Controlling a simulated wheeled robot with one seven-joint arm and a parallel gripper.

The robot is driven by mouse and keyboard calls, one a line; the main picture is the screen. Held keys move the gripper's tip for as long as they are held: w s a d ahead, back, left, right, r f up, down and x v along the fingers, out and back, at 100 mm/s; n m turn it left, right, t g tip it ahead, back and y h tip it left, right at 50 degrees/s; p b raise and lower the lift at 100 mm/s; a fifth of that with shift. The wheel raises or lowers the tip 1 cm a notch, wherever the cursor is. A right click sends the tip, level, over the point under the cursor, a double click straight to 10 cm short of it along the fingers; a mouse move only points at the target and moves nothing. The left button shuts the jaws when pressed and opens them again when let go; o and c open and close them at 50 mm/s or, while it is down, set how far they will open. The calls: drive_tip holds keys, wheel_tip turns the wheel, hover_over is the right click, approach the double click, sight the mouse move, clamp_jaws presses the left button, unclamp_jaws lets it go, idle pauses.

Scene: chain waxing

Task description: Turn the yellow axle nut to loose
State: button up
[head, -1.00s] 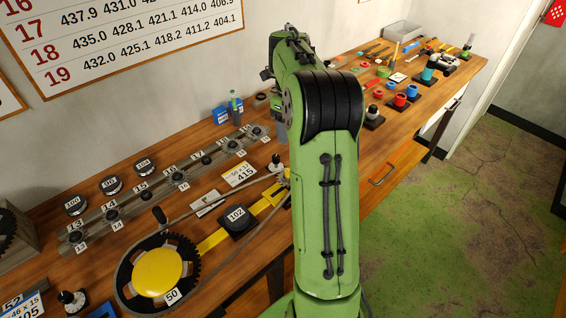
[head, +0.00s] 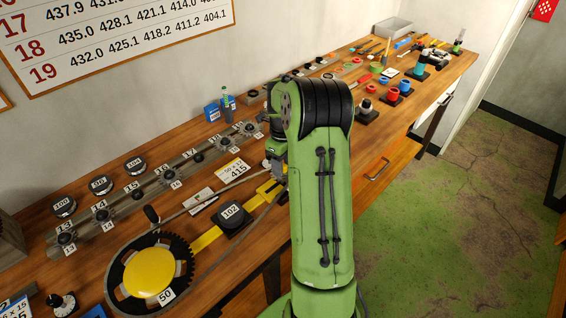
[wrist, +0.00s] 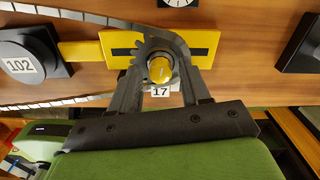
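The yellow axle nut (wrist: 161,70) shows in the wrist view at the centre, on a small grey toothed sprocket marked 17. This sits on a yellow slotted bar (wrist: 200,47). My gripper (wrist: 161,65) is over it, with one dark finger on each side of the nut. The fingers look apart, with the nut between them; I cannot tell whether they touch it. In the head view my arm hides the nut, and only part of the yellow bar (head: 207,239) shows. The large sprocket marked 50 (head: 150,273) with its yellow hub is at the lower left.
A grey rail (head: 115,215) with several numbered sprockets lies behind. Cups and tools, including a red cup (head: 392,94), fill the far bench end. The floor (head: 450,220) at right is clear.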

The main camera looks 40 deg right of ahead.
clamp_jaws()
drive_tip(key=shift+n, duration=0.3)
drive_tip(key=n, duration=0.4)
drive_tip(key=shift+n, duration=0.4)
drive_tip(key=n, duration=0.4)
drive_tip(key=shift+n+p, duration=0.3)
drive_tip(key=shift+p, duration=0.05)
drive_tip(key=n, duration=1)
drive_tip(key=shift+p, duration=0.35)
